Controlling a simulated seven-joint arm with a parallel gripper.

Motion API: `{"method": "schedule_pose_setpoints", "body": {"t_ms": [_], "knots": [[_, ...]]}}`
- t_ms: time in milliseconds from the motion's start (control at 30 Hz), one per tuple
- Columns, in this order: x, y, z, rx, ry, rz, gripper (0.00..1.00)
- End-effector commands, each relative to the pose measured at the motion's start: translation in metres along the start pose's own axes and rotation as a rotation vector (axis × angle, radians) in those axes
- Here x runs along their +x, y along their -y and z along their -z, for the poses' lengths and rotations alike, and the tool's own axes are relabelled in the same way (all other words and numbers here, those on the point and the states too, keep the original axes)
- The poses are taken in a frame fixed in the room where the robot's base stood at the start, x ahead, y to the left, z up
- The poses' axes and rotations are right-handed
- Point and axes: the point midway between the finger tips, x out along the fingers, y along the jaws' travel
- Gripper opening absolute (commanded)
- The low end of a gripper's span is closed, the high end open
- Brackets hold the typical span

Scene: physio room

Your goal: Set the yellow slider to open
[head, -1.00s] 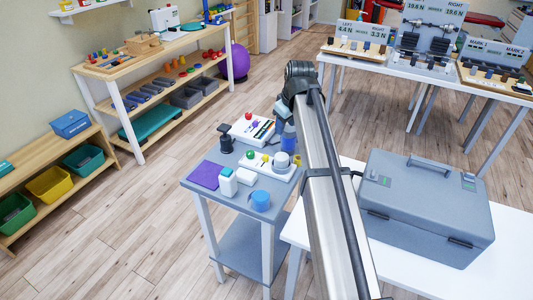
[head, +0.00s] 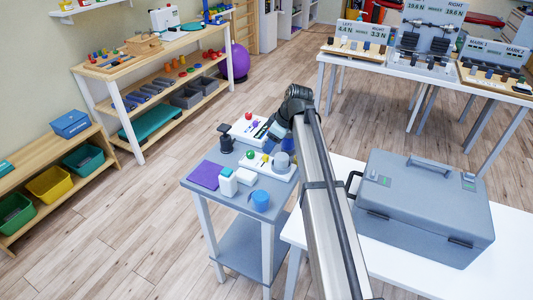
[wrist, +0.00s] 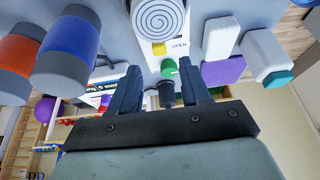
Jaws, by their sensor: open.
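The yellow slider (wrist: 159,48) shows in the wrist view on a white panel, just below a round part with a spiral top (wrist: 158,18). The word OPEN is printed to its right. A green knob (wrist: 168,68) sits below it. In the head view the slider (head: 265,158) is a small yellow spot on the white panel, beside the grey round part (head: 282,160). My gripper (wrist: 158,67) is open and empty, its two dark fingers pointing toward the panel, with the green knob showing between them. I cannot tell the gap to the slider.
The panel lies on a small grey table. In the wrist view, blue (wrist: 66,52) and orange (wrist: 17,60) cylinders are at left. A grey case (head: 425,205) is at right.

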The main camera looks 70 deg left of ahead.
Motion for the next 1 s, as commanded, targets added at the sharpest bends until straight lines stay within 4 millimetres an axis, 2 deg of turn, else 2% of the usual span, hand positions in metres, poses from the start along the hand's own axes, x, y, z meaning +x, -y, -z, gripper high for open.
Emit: {"method": "schedule_pose_setpoints", "body": {"t_ms": [33,200,400,833,1000], "knots": [[0.010,0.000,0.000,0.000,0.001,0.002,0.47],[0.035,0.000,0.000,0.001,0.001,0.001,0.47],[0.052,0.000,0.000,0.001,0.000,0.000,0.47],[0.058,0.000,0.000,0.001,0.000,-0.001,0.46],[0.058,0.000,0.000,0.001,0.000,-0.001,0.30]]}}
